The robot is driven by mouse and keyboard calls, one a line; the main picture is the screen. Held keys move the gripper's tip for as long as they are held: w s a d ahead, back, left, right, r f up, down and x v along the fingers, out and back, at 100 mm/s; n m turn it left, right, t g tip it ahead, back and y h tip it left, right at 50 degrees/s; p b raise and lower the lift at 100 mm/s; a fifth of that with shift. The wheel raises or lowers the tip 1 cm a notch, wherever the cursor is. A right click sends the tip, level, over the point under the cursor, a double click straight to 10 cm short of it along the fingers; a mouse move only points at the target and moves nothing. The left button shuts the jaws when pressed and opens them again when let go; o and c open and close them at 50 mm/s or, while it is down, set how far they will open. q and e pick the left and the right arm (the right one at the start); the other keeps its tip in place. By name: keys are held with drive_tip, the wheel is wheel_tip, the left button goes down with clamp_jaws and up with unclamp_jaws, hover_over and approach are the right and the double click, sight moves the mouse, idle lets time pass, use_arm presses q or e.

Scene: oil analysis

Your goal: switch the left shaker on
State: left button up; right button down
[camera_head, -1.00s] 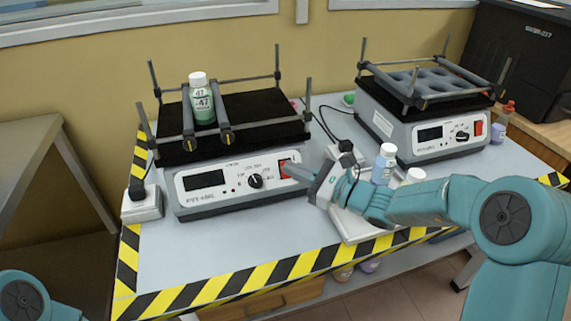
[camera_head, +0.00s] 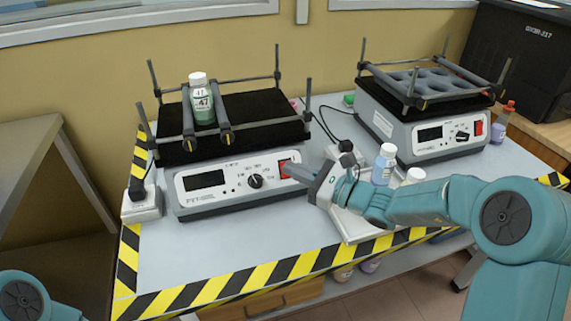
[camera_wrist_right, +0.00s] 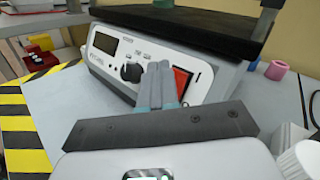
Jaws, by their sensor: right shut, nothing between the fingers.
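The left shaker (camera_head: 225,186) stands on the grey table, with a dark display, a black knob (camera_head: 255,181) and a red switch (camera_head: 285,164) on its front panel. A bottle with green contents (camera_head: 202,98) stands between the bars on its black top. My right gripper (camera_head: 289,168) is shut and empty, its fingertips at the red switch; I cannot tell whether they touch it. In the right wrist view the shut fingers (camera_wrist_right: 159,68) point at the panel between the knob and the red switch (camera_wrist_right: 182,82). The left gripper is out of view; only part of my left arm shows.
A second shaker (camera_head: 435,135) with a grey rack stands at the right. Between the shakers are a white-capped bottle (camera_head: 384,163) and a pale device (camera_head: 358,226) partly behind my arm. Striped tape (camera_head: 250,279) edges the table. The left front of the tabletop is clear.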

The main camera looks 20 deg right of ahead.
drive_tip(key=shift+f, duration=0.1)
idle(0.5)
drive_tip(key=shift+w+f, duration=0.1)
drive_tip(key=shift+w, duration=0.3)
